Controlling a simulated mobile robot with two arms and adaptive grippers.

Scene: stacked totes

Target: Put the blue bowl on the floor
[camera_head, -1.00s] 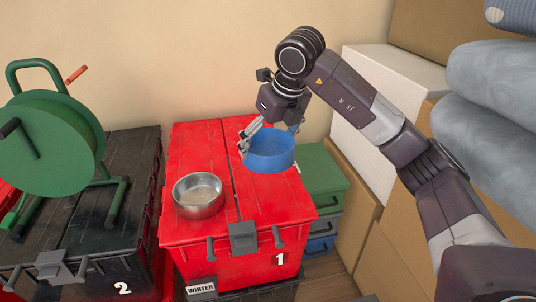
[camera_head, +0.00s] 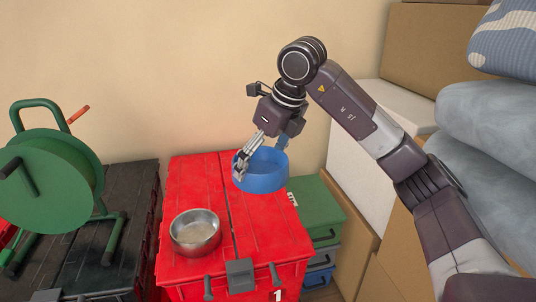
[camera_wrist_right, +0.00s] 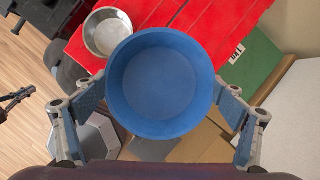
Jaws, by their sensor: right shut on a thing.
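The blue bowl (camera_head: 262,181) is upright in my right gripper (camera_head: 263,160), whose fingers are on opposite sides of it. It is over the right part of the red tote lid (camera_head: 205,180) and looks raised a little above it. In the right wrist view the blue bowl (camera_wrist_right: 160,82) fills the middle, with a finger pad at its left and right sides. The wooden floor (camera_wrist_right: 28,55) shows at the left of that view.
A metal bowl (camera_head: 195,233) stands on the red lid, front left. A green cable reel (camera_head: 50,180) is on the black tote (camera_head: 125,240) at left. Green stacked boxes (camera_head: 315,213) stand right of the red tote. Cardboard boxes (camera_head: 430,60) and grey bundles (camera_head: 490,125) fill the right side.

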